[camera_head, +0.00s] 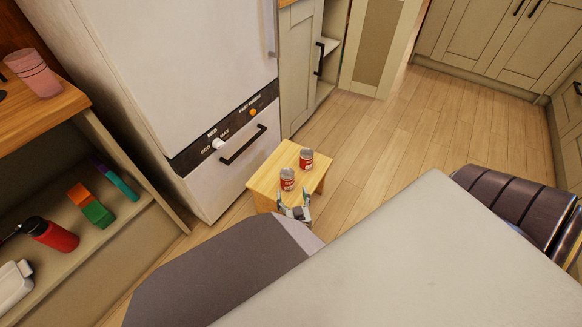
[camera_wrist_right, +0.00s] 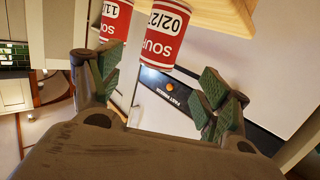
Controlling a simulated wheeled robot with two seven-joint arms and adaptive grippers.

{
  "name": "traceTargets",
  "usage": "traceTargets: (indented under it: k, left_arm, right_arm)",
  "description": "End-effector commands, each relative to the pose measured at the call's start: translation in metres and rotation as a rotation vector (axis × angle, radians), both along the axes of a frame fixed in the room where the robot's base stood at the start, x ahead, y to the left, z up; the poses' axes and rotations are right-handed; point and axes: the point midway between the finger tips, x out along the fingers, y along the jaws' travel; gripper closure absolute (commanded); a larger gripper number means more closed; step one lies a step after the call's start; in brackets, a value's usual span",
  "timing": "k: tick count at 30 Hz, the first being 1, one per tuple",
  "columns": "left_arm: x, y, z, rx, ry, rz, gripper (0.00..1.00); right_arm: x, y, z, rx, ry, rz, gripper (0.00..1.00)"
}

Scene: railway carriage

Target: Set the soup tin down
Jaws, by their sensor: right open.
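Two red-and-white soup tins stand upright on a small wooden stool (camera_head: 264,178) in front of the fridge. The nearer soup tin (camera_head: 288,179) is by the stool's near edge, and the farther soup tin (camera_head: 306,159) is behind it to the right. My right gripper (camera_head: 295,211) is just on the near side of the nearer tin. In the wrist view my right gripper (camera_wrist_right: 160,88) has its fingers spread with nothing between them. The larger soup tin (camera_wrist_right: 158,32) is beyond the fingertips, with the other soup tin (camera_wrist_right: 115,20) beside it. My left gripper is not in view.
The white fridge (camera_head: 180,60) with a black handle stands behind the stool. At left, a shelf unit (camera_head: 95,150) holds a red bottle (camera_head: 52,235) and coloured blocks (camera_head: 92,207), with a pink cup (camera_head: 34,73) on top. Wooden floor right of the stool is clear.

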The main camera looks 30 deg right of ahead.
Motion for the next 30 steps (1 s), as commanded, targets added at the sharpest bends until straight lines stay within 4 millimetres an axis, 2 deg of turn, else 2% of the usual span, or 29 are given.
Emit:
traceTargets:
  k: [6,23,30]
  left_arm:
    - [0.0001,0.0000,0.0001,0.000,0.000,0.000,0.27]
    - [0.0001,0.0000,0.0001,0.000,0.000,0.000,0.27]
    - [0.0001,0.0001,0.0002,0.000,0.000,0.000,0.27]
  right_arm:
    - [-0.0107,0.0042,0.0018,0.001,0.001,0.000,0.23]
    - [-0.0118,0.0048,0.0022,0.001,0.000,0.000,0.23]
    - [-0.0118,0.0047,0.0021,0.001,0.000,0.000,0.54]
